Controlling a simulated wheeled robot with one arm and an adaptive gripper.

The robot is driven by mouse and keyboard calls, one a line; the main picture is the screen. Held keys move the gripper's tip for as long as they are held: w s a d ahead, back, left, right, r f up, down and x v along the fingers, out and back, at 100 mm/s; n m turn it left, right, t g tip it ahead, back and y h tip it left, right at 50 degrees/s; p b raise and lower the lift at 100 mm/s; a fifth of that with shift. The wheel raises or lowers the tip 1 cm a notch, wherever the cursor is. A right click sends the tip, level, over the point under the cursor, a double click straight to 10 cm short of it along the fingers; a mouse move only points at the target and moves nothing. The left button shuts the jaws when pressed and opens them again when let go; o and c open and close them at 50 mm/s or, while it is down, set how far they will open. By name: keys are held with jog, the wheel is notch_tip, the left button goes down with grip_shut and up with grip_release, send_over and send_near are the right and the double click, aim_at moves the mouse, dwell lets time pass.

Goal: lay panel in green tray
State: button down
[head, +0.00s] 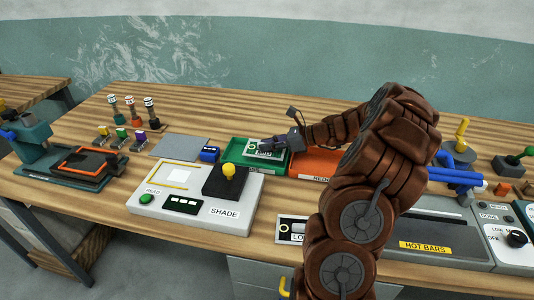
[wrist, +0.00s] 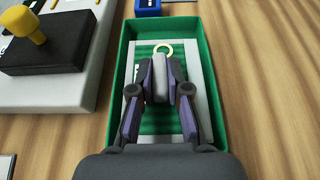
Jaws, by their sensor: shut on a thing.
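The panel (head: 252,147), a light frame with green netting and a pale yellow ring, is at the green tray (head: 234,161). In the wrist view the panel (wrist: 202,107) lies within the outline of the tray (wrist: 119,72), lengthwise with it. I cannot tell whether it touches the tray floor. My gripper (head: 270,145) is over the tray; in the wrist view my gripper (wrist: 160,78) is shut on a grey upright grip at the panel's middle. The fingers and palm hide the panel's centre and near end.
An orange tray (head: 314,163) stands just right of the green tray. A shade meter (head: 190,205) with a black block and yellow knob (head: 229,171) is in front. A blue block (head: 209,154) and a grey mat (head: 180,147) lie to the left.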

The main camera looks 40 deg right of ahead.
aim_at(269, 161)
jog(key=shift+f, duration=1.95)
jog(key=shift+f, duration=0.3)
